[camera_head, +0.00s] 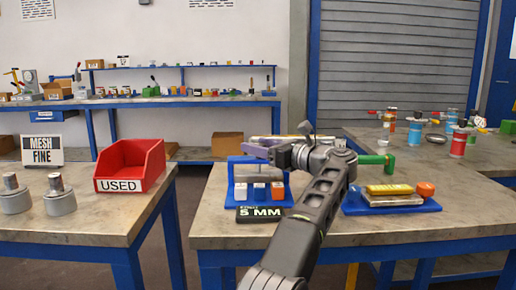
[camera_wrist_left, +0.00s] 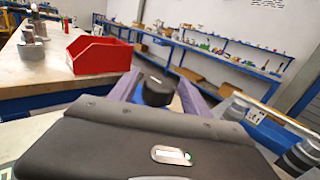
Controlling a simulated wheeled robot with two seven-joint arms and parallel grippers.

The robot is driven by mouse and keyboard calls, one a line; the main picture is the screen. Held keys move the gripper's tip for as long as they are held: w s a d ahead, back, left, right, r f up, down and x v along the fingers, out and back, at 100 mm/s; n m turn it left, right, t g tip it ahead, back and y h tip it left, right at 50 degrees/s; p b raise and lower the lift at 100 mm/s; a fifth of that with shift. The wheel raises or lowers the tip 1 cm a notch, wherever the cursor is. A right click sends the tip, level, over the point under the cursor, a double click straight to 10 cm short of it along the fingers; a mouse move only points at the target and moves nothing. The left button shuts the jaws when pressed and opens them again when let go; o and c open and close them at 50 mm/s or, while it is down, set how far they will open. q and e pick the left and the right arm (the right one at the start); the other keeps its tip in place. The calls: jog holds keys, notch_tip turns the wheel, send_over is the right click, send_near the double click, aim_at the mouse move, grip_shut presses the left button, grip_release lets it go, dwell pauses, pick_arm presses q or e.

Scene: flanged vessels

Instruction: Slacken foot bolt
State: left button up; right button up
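My left gripper (camera_head: 255,149), with purple fingers, hangs above a blue rack (camera_head: 235,187) on the middle table. In the left wrist view its fingers (camera_wrist_left: 158,92) are apart, with a round black piece (camera_wrist_left: 157,89) between them. I cannot tell whether they grip it. The rack has small white and orange blocks in front. A black "5 MM" sign (camera_head: 259,214) lies before it. Two grey vessels (camera_head: 59,196) with upright necks stand on the left table. I cannot make out a foot bolt. My right gripper is not in view.
A red bin (camera_head: 131,170) marked "USED" and a "MESH FINE" sign (camera_head: 42,151) stand on the left table. A floor gap separates the two front tables.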

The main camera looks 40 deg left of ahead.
pick_arm(q)
jog(key=shift+o, duration=0.2)
jog(key=shift+f, duration=0.1)
jog(key=shift+d, duration=0.1)
jog(key=shift+d, duration=0.95)
jog(key=d, duration=0.4)
jog(key=shift+s+d+p, duration=0.2)
jog(key=shift+p, duration=0.2)
jog(key=shift+s+d, duration=0.15)
jog(key=shift+d, duration=0.45)
